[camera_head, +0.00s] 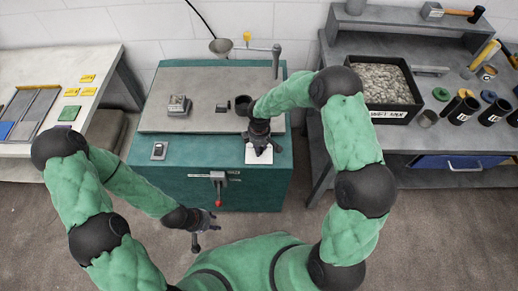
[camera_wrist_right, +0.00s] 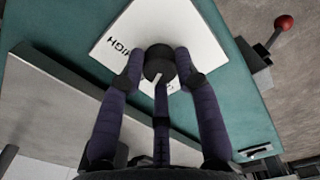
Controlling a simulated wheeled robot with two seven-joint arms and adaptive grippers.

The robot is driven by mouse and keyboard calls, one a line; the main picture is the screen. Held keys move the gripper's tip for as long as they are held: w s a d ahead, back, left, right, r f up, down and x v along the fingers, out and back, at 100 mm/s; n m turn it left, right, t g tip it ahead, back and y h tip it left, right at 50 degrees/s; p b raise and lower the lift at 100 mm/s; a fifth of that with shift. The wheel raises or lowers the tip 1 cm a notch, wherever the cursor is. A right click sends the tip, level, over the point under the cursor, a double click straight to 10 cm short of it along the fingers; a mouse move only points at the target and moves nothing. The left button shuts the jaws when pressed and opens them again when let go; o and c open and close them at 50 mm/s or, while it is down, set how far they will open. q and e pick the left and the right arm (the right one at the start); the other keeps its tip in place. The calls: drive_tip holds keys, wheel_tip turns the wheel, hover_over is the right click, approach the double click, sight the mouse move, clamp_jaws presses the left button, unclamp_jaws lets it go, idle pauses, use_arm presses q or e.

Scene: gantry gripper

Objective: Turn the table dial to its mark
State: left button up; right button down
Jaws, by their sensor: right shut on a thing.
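The table dial is a dark round knob (camera_wrist_right: 159,62) with a pale pointer line, on a white plate (camera_wrist_right: 115,30) lettered "HIGH"; other lettering is partly hidden. In the head view the plate (camera_head: 259,156) lies at the front right of the green table, and my gripper covers the knob. My right gripper (camera_wrist_right: 158,66) is shut on the knob, with fingers on both sides of it and a third finger below. It also shows in the head view (camera_head: 260,146). My left gripper (camera_head: 200,232) hangs in front of the table, apart from everything; its finger opening is unclear.
A red-tipped lever (camera_head: 218,190) sticks out from the table front, also seen in the right wrist view (camera_wrist_right: 284,23). A grey slab (camera_head: 205,112) covers the table's back, with a small block and a dark cup. A gravel bin (camera_head: 383,85) stands right.

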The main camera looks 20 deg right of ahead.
drive_tip(key=m+b, duration=0.2)
drive_tip(key=m, duration=0.2)
drive_tip(key=shift+f+m, duration=0.15)
drive_tip(key=shift+m, duration=0.15)
drive_tip(key=m+b, duration=0.1)
drive_tip(key=m, duration=0.2)
drive_tip(key=shift+m+b, duration=0.3)
drive_tip(key=shift+b, duration=0.05)
drive_tip(key=m+b, duration=0.1)
drive_tip(key=m, duration=0.3)
drive_tip(key=shift+s+b, duration=0.1)
drive_tip(key=shift+b, duration=0.25)
drive_tip(key=shift+m+b, duration=0.6)
drive_tip(key=shift+m, duration=1.6)
drive_tip(key=c, duration=0.9)
unclamp_jaws()
